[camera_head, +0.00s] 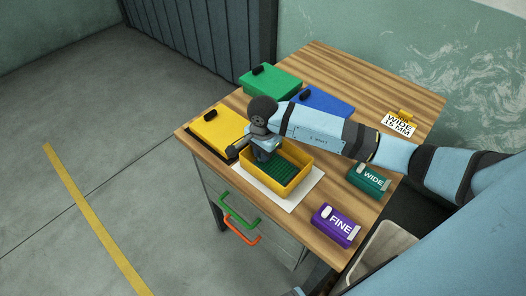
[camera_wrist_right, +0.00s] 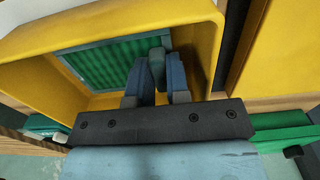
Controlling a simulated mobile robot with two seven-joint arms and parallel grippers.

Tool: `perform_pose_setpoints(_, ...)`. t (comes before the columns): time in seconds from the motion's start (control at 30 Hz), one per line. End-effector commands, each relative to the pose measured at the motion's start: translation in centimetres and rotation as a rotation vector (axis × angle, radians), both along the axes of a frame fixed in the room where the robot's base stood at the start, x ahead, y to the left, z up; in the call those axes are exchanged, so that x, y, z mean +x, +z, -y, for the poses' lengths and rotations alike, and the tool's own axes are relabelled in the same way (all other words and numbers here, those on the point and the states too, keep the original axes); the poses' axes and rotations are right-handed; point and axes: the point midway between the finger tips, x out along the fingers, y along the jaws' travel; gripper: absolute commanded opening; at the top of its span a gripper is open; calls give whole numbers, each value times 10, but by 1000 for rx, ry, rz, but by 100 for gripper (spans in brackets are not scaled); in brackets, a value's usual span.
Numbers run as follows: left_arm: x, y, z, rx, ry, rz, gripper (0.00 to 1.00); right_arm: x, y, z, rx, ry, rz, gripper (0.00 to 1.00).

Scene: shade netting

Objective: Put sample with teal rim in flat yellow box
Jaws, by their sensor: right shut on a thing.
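The open flat yellow box (camera_head: 304,178) stands on a white sheet near the table's front edge. The sample, a green mesh panel (camera_head: 282,174), lies inside it; in the wrist view its teal-grey rim (camera_wrist_right: 95,47) shows around the green mesh (camera_wrist_right: 103,65). My right gripper (camera_head: 263,152) reaches down into the box at its left end. In the wrist view its fingers (camera_wrist_right: 157,82) are closed on a teal-grey part at the sample's edge. The sample looks low in the box; whether it touches the floor is unclear. My left gripper is not in view.
A yellow lid (camera_head: 214,131) with a black knob lies left of the box. A green box (camera_head: 275,82) and a blue one (camera_head: 322,102) stand behind. A teal WIDE block (camera_head: 367,181), a purple FINE block (camera_head: 335,226) and a WIDE 15 MM sign (camera_head: 399,123) are to the right.

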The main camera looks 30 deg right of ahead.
Motion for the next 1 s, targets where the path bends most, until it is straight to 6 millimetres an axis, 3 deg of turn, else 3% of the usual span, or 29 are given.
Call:
perform_pose_setpoints(0.37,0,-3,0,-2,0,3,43,1,-6,0,0,0,2,0)
perform_pose_setpoints(0.4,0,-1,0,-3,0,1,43,1,-4,0,0,0,2,23)
perform_pose_setpoints(0.5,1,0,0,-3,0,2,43,1,-4,0,0,0,2,42)
perform_pose_setpoints(0.87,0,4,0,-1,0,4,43,0,2,0,1,0,2,42)
perform_pose_setpoints(1.0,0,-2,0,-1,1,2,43,2,23,1,-1,1,7,42)
